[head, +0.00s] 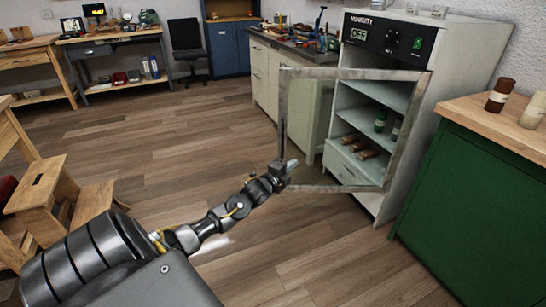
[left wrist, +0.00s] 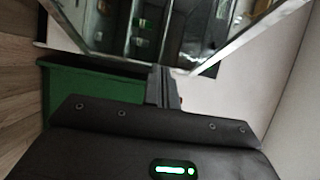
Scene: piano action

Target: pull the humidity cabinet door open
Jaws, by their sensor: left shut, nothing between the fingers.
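The humidity cabinet (head: 465,62) is a pale upright cabinet with a dark control panel (head: 385,38) reading "OFF". Its glass door (head: 305,128) has a grey metal frame and stands swung out from the cabinet, with shelves showing inside. My left gripper (head: 288,170) is at the lower part of the door's free edge, near a dark vertical bar that looks like the handle (head: 283,138). Its fingers, also in the left wrist view (left wrist: 161,85), are shut with nothing between them. The door frame (left wrist: 195,62) passes just beyond them there; contact is unclear. My right gripper is not in view.
A green cabinet (head: 470,205) with a wooden top holding brown and white cylinders stands right of the humidity cabinet. A workbench (head: 262,75) with tools is behind the door. A wooden step stool (head: 50,195) is at the left. The middle floor is clear.

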